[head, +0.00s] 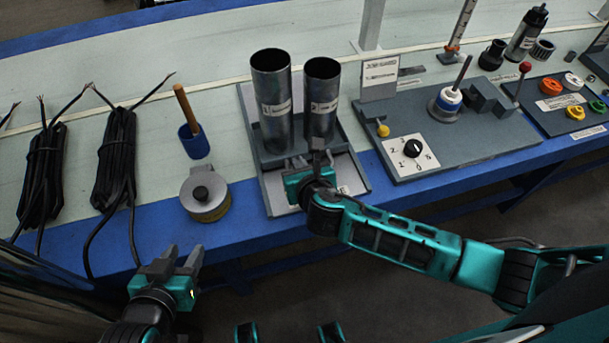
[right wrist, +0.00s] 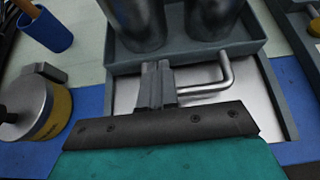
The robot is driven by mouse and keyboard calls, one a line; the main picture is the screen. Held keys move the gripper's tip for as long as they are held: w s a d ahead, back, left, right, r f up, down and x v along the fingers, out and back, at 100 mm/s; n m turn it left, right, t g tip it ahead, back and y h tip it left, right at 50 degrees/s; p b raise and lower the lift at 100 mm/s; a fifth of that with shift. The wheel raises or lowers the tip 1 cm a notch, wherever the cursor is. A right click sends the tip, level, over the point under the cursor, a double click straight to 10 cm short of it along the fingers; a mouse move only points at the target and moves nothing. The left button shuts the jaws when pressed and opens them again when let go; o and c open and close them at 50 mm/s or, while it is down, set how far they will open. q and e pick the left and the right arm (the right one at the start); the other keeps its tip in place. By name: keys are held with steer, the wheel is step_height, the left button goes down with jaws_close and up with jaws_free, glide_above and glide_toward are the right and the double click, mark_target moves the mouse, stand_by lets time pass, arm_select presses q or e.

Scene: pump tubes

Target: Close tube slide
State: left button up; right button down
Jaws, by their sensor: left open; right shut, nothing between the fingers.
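The tube slide is a grey tray (head: 358,159) on a base with a bare metal plate (head: 349,177) showing at its front. Two dark metal tubes, a left one (head: 273,100) and a right one (head: 321,98), stand upright in the tray. A bent metal handle (right wrist: 213,83) sticks out of the tray's front in the right wrist view. My right gripper (head: 306,162) is shut and empty at the tray's front, beside the handle; I cannot tell whether it touches it. My left gripper (head: 178,262) is open and empty, low in front of the bench, away from the slide.
A round tin (head: 205,199) and a blue cup (head: 194,141) with a wooden handle stand left of the slide. Black cable bundles (head: 115,160) lie further left. A grey panel with a dial (head: 412,148) stands to the right, close to the slide.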

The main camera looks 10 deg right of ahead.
steer(key=shift+w+f, duration=0.3)
steer(key=shift+w, duration=0.2)
arm_select(q)
steer(key=shift+w+d+r, duration=0.15)
steer(key=shift+w, duration=0.2)
arm_select(e)
steer(key=shift+w, duration=0.1)
